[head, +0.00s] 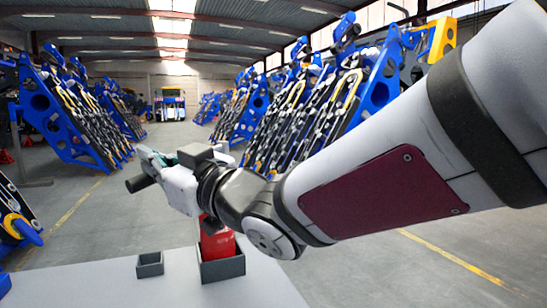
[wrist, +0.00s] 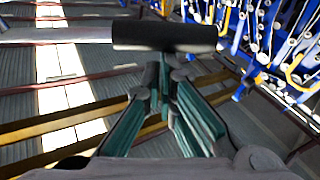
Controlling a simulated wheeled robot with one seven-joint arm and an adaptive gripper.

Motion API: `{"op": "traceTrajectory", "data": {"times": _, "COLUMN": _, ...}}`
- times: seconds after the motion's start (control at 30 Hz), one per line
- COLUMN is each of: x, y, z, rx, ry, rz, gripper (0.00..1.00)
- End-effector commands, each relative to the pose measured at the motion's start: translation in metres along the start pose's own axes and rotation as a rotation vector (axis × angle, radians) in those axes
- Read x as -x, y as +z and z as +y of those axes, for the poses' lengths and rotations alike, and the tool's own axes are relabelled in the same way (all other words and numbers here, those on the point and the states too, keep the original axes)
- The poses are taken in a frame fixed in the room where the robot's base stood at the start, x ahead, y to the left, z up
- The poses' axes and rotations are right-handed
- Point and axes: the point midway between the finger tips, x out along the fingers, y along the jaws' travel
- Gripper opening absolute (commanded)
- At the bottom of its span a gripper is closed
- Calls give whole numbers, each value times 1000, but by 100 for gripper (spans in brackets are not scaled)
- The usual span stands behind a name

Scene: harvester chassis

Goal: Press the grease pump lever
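The lever shows in the wrist view as a pale bar with a black cylindrical grip (wrist: 164,35), lying across just beyond my fingertips. The black grip also shows in the head view (head: 138,184), at the left end of my arm. My gripper (wrist: 164,76) has teal-lined fingers that converge to nearly meeting tips, with the grip ahead of them. I cannot tell whether the tips touch it. In the head view my gripper (head: 149,158) is at the grip. A red pump body (head: 218,243) stands below my wrist; its upper part is hidden by my arm.
The red body stands in a grey box (head: 222,271) on a pale table (head: 190,292). A smaller grey box (head: 150,265) sits to its left. Blue chassis frames (head: 62,118) line both sides of the hall. The floor between them is open.

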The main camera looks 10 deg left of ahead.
Motion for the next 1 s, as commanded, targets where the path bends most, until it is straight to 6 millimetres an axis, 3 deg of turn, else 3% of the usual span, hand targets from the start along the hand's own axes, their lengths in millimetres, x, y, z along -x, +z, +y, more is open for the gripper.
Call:
{"op": "traceTrajectory", "data": {"times": 0.03, "x": 1, "y": 7, "z": 1, "rx": -3, "ry": 2, "rz": -15, "gripper": 0}}
{"op": "traceTrajectory", "data": {"times": 0.3, "x": -1, "y": 4, "z": 1, "rx": -3, "ry": 3, "rz": -17, "gripper": 0}}
{"op": "traceTrajectory", "data": {"times": 0.6, "x": -22, "y": -38, "z": 2, "rx": 0, "ry": 4, "rz": -6, "gripper": 0}}
{"op": "traceTrajectory", "data": {"times": 1.0, "x": 53, "y": -37, "z": 1, "rx": 0, "ry": 7, "rz": -6, "gripper": 0}}
